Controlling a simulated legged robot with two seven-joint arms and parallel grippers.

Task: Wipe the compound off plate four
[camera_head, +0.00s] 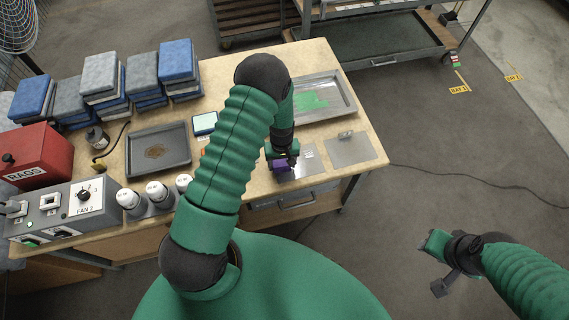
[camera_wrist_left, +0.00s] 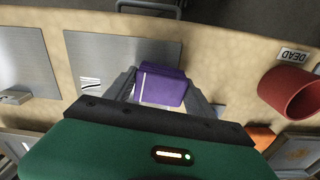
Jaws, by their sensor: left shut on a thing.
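My left gripper (camera_head: 284,164) is shut on a purple block (camera_head: 279,166). In the left wrist view the purple block (camera_wrist_left: 162,87) sits between the two fingers, over the near edge of a grey metal plate (camera_wrist_left: 115,50). This plate also shows in the head view (camera_head: 308,165), partly behind the gripper, with small white marks. I cannot read a number on it or make out compound. Whether the block touches it is unclear. A second grey plate (camera_head: 351,150) with a small clip-like piece lies to its right. My right gripper (camera_head: 438,266) hangs off the table at the lower right; its jaws are unclear.
A metal tray with green stuff (camera_head: 335,92) lies behind the plates. A dark tray (camera_head: 158,166) with a brown patch lies left. Stacked blue and grey pads, a red rags box (camera_head: 38,155), a fan switch box and white-capped bottles fill the left.

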